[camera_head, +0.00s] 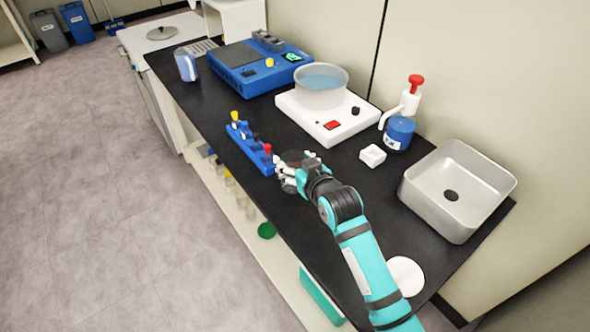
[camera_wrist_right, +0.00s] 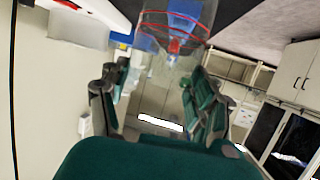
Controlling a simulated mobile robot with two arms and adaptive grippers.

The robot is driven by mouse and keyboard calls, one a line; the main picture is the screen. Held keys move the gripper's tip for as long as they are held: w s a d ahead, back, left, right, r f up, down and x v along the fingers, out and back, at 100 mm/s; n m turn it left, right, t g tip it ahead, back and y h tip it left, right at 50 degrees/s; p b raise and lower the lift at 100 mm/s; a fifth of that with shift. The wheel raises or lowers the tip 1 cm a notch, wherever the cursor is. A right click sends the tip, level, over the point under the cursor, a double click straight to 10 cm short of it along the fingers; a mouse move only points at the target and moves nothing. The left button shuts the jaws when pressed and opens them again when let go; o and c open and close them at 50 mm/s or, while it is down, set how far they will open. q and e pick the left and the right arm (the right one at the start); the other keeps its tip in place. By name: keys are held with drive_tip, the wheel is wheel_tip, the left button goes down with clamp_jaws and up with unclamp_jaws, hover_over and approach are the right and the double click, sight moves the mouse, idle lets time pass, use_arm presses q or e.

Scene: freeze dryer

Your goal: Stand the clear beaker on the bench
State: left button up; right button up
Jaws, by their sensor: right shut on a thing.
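My right gripper (camera_head: 285,174) is over the black bench (camera_head: 345,215), near its front edge, at the right end of a blue rack. It is shut on the clear beaker (camera_head: 292,157), whose see-through body is partly hidden by the fingers and hard to make out. In the right wrist view, the beaker (camera_wrist_right: 172,50) shows red lines and sits between the fingertips of my right gripper (camera_wrist_right: 158,85). I cannot tell whether its base touches the bench. My left gripper is not in view.
The blue rack (camera_head: 250,148) with coloured caps is close by. A white heating unit (camera_head: 330,125) bears a wide pot (camera_head: 320,86). A white block (camera_head: 372,155), blue jar (camera_head: 399,133) and sink (camera_head: 455,190) stand right. Bare bench lies between the gripper and the sink.

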wheel_tip(320, 180, down, 3)
drive_tip(key=shift+f, duration=0.1)
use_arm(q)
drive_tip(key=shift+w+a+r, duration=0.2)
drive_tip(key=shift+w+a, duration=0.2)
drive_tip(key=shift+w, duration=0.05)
use_arm(e)
drive_tip(key=shift+f, duration=0.15)
drive_tip(key=shift+f, duration=0.2)
drive_tip(key=o, duration=1.7)
